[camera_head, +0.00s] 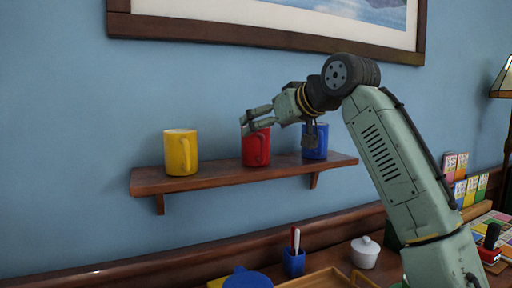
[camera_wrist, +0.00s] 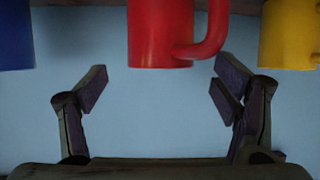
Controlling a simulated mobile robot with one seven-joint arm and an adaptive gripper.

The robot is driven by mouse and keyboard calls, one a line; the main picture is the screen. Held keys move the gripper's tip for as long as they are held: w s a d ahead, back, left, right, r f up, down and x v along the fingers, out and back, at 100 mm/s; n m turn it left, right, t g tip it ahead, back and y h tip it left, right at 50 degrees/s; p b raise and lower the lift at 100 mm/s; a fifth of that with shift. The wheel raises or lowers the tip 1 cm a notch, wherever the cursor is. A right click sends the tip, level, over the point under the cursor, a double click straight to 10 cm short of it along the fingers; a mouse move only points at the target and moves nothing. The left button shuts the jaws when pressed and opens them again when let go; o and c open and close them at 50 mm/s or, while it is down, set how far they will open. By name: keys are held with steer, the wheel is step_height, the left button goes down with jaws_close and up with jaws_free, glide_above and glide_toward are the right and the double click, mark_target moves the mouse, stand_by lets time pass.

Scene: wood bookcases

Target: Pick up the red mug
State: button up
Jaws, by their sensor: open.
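The red mug (camera_head: 256,150) stands upright in the middle of the wooden wall shelf, its handle toward the camera in the head view. My gripper (camera_head: 247,121) is open and empty at the height of the mug's rim, its fingers overlapping the mug's top in that view. The wrist view is upside down and shows the red mug (camera_wrist: 160,34) at top centre, handle to the right. There the open fingers of my gripper (camera_wrist: 160,75) lie spread on either side, a little beyond the rim. Contact with the mug is not visible.
A yellow mug (camera_head: 180,153) stands left on the shelf (camera_head: 220,175), and a blue mug (camera_head: 315,142) stands right, partly behind my gripper. A framed picture (camera_head: 230,29) hangs above.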

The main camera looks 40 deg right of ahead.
steer(key=p+x, duration=0.1)
steer(key=x, duration=0.3)
steer(key=shift+w+f, duration=0.15)
steer(key=shift+w, duration=0.15)
steer(key=c, duration=1.5)
steer(key=shift+o, duration=0.2)
